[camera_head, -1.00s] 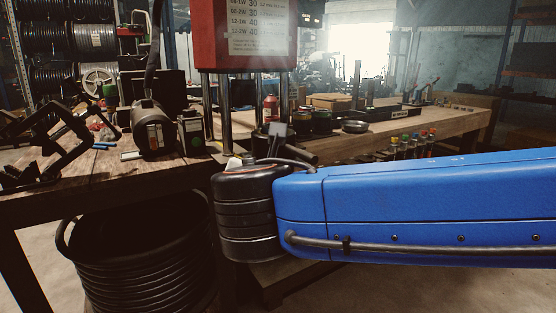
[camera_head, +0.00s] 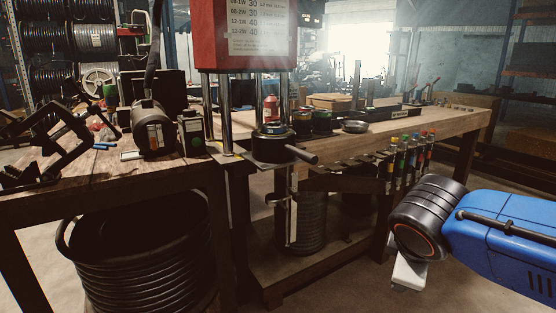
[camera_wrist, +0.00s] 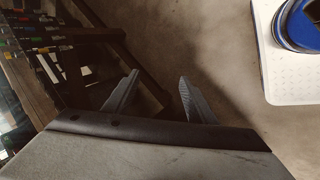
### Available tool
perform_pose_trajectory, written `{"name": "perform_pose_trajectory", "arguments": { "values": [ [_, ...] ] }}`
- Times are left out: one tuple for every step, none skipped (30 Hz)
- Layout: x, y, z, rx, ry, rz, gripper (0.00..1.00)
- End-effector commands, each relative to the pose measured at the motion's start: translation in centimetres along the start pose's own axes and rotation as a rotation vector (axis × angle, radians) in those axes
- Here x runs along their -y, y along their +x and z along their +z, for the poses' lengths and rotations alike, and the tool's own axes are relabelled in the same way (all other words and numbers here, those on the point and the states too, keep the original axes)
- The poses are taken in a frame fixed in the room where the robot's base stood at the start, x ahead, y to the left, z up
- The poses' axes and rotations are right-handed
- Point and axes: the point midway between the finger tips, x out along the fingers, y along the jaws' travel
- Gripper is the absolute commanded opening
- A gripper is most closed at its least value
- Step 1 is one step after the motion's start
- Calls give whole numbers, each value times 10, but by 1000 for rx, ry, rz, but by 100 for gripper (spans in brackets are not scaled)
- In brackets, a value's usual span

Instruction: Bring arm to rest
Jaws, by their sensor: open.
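My arm (camera_head: 505,238) is blue with a black ringed joint and stands at the lower right of the head view, in front of the workbench and clear of it. Concrete floor (camera_wrist: 190,40) shows beyond the fingertips.
The red crimper (camera_head: 248,35) stands on the wooden bench (camera_head: 430,124), its handle sticking out frontward. Colour-topped tools (camera_head: 410,152) hang at the bench's front edge. A black hose coil (camera_head: 140,255) lies under the left bench. Floor at lower right is free.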

Motion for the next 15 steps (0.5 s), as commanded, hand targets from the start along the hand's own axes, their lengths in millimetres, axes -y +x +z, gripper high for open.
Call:
{"name": "perform_pose_trajectory", "arguments": {
  "values": [
    [6,3,12,2,86,-24,51],
    [10,5,17,1,137,-41,51],
    [16,7,23,1,205,-62,51],
    [21,8,28,0,255,-78,51],
    [25,10,32,0,308,-92,51],
    [31,12,37,-1,376,-112,51],
    [36,13,41,-2,427,-126,51],
    [40,13,44,-3,479,-139,51],
    [45,15,48,-5,549,-156,51],
    [50,16,51,-6,600,-169,51],
    [54,16,54,-7,652,-182,51],
    [59,17,57,-10,719,-198,51],
    [62,18,58,-11,768,-210,51],
    [66,18,60,-12,813,-220,51],
    [70,19,62,-15,870,-232,51]
  ]
}}
